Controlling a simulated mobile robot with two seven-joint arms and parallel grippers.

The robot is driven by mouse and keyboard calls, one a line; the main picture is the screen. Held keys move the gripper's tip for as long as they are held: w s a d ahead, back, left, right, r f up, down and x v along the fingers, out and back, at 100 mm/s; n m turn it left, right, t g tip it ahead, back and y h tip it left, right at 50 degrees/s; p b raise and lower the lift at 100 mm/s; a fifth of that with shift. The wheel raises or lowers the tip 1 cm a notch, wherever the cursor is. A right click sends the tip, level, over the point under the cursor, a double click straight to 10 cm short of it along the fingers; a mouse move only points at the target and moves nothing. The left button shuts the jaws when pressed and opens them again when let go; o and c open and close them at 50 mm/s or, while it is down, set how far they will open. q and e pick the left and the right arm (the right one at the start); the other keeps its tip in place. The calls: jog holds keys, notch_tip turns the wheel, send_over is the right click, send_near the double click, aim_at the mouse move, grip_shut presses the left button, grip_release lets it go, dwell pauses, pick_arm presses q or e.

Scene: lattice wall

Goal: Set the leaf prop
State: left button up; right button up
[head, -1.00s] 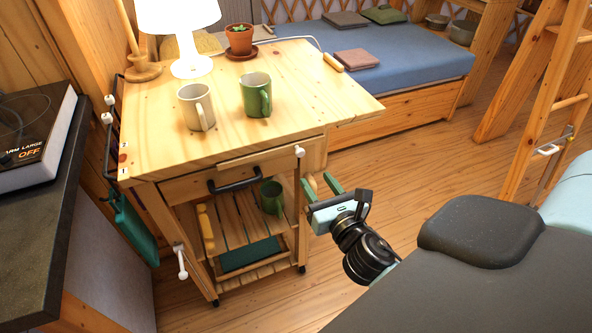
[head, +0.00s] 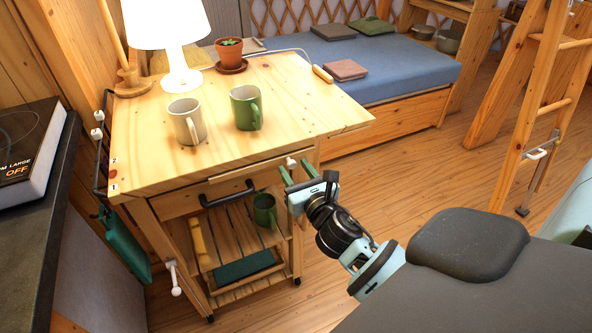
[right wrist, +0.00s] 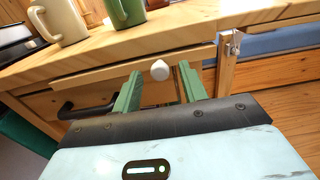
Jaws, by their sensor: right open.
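The cart (head: 215,150) has a pale wooden top whose right part reaches out beyond its frame. Under the front edge runs a wooden bar (head: 262,164) with a white knob (head: 291,163) at its right end. My right gripper (head: 297,170) is open at the knob, its green fingers pointing toward the cart. In the right wrist view the knob (right wrist: 160,70) shows between the two spread fingers of my gripper (right wrist: 160,82), apart from both. A metal bracket (right wrist: 233,44) sits at the right under the top's edge. My left gripper is out of view.
A cream mug (head: 187,121), a green mug (head: 244,107), a lamp (head: 172,40) and a potted plant (head: 230,52) stand on top. A black drawer handle (head: 228,194) is left of the gripper. A ladder (head: 540,110) stands right; floor between is clear.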

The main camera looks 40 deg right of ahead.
jog(key=shift+w, duration=0.1)
jog(key=shift+c, duration=0.4)
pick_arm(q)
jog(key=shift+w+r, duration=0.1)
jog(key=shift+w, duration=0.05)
pick_arm(e)
grip_shut()
jog(key=shift+d, duration=0.15)
jog(key=d, duration=0.3)
jog(key=s+d+p, duration=0.1)
jog(key=d, duration=0.2)
jog(key=shift+s, duration=0.2)
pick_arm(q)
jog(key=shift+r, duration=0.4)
pick_arm(e)
jog(key=s+d, duration=0.2)
jog(key=d, duration=0.6)
jog(key=shift+d, duration=0.4)
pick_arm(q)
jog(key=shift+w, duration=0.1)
pick_arm(e)
jog(key=shift+s, duration=0.1)
